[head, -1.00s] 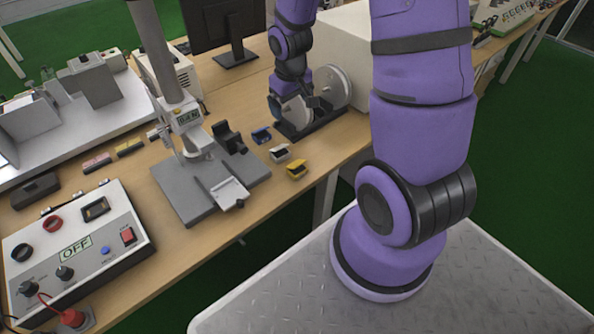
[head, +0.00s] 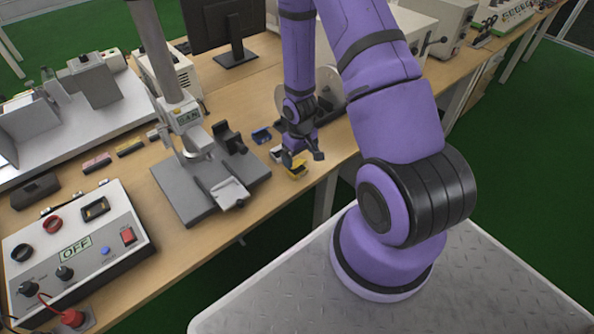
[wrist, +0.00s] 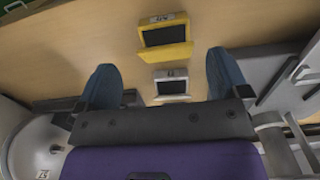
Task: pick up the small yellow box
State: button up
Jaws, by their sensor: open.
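The small yellow box (head: 298,173) sits near the front edge of the wooden table, partly hidden by my gripper (head: 303,157). The wrist view shows the yellow box (wrist: 165,54) with a dark inner face, ahead of my gripper (wrist: 161,63). My fingers are spread apart with nothing between their tips. In the head view, my gripper hangs just over the box; I cannot tell whether it touches it. A similar white box (wrist: 170,86) lies nearer the palm in the wrist view, and shows partly in the head view (head: 276,153).
A grey test stand (head: 185,200) is to the left, and a control box (head: 75,250) marked OFF is farther left. A machine with a round disc (head: 330,86) stands behind my gripper.

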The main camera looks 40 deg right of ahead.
aim_at(297, 163)
jog(key=shift+w+a+f, duration=0.15)
jog(key=shift+f, duration=1.45)
jog(key=shift+w+a+f, duration=0.1)
jog(key=shift+a+f, duration=0.05)
jog(key=shift+f, duration=1.4)
jog(key=c, duration=1)
